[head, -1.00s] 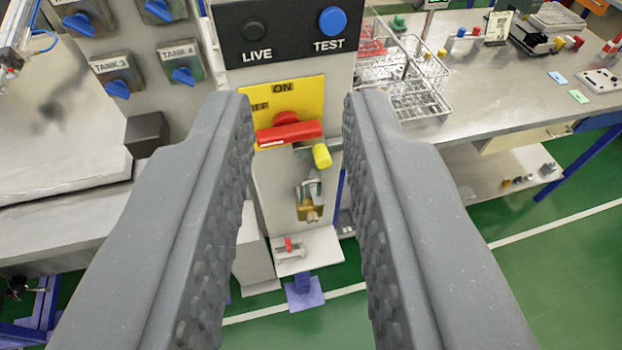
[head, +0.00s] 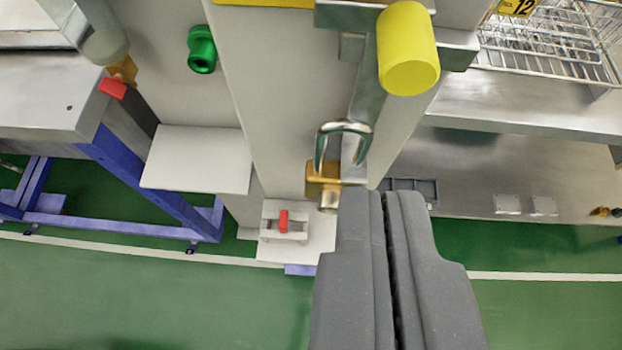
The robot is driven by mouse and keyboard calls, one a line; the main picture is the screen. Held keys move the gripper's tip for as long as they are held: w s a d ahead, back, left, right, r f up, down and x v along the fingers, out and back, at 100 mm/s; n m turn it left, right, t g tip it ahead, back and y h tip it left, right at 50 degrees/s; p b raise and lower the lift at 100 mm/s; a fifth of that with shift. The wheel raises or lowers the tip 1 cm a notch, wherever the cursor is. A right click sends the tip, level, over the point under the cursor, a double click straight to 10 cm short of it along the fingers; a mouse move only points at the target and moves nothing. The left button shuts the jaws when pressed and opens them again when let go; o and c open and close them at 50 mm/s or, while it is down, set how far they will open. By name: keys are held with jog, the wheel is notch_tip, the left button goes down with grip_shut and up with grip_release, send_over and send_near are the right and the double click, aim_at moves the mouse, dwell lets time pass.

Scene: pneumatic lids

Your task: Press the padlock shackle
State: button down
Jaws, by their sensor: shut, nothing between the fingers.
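The padlock (head: 324,178) has a brass body and a silver shackle (head: 343,130) that arches up above it. It hangs at the front of the grey post, under a yellow cylinder (head: 408,50). The shackle stands well clear of the body on its left leg. A short metal cylinder shows just below the brass body. My gripper (head: 382,193) is shut and empty, its fingertips just below and to the right of the padlock. Whether the fingertips touch anything cannot be told.
A grey metal bar (head: 368,95) runs down behind the shackle. A small shelf with a red clamp (head: 284,221) sits low on the left. A green knob (head: 202,50) is at upper left. A wire basket (head: 560,45) stands on the bench at upper right.

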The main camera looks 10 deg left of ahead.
jog(key=shift+s+a+f, duration=0.15)
jog(key=shift+a+f, duration=0.1)
jog(key=shift+f, duration=0.45)
jog(key=shift+f, duration=0.1)
jog(key=p+x, duration=0.2)
jog(key=x, duration=0.8)
jog(key=shift+a, duration=0.15)
